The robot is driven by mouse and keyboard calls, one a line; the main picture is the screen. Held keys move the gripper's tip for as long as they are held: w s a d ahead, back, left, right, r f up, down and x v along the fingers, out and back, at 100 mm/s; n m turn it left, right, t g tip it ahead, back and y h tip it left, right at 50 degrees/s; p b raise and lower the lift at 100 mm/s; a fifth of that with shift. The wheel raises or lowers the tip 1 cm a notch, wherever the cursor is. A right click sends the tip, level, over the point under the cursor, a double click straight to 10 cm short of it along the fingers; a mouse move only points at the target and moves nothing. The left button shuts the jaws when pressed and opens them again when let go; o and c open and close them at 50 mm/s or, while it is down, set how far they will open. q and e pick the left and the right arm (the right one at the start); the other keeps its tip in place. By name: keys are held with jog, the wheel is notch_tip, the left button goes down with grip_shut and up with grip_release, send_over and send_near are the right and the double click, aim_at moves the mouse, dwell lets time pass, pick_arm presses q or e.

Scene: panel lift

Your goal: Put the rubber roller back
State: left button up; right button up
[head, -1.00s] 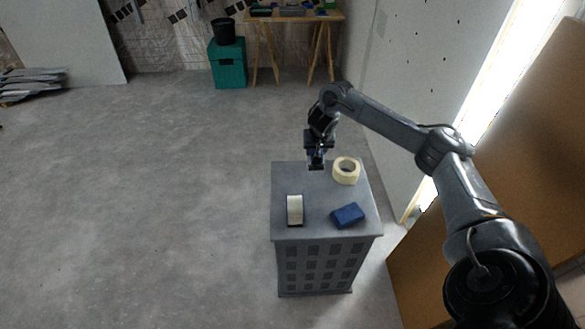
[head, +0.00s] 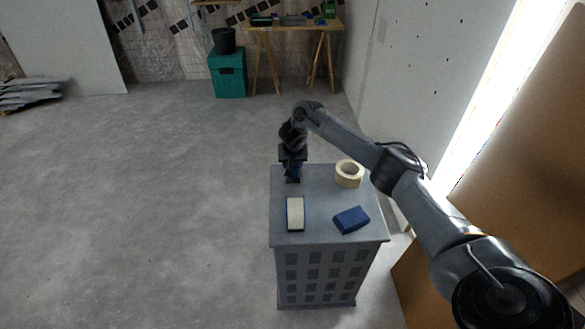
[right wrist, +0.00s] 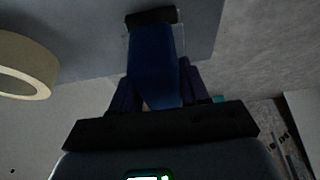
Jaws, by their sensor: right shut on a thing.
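My right gripper (head: 292,177) is at the back left corner of the grey cabinet top. In the right wrist view its fingers (right wrist: 155,92) are shut on the rubber roller (right wrist: 152,58), which shows as a blue handle with a black part at its far end. The black end is at or just over the cabinet top; I cannot tell whether it touches. In the head view the roller is mostly hidden by the dark gripper. My left gripper is not in view.
A wall stands right of the cabinet; open floor lies left.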

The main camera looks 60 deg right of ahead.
jog(key=shift+f, duration=0.25)
jog(key=o, duration=0.9)
jog(key=shift+o, duration=0.2)
jog(key=shift+r, duration=0.1)
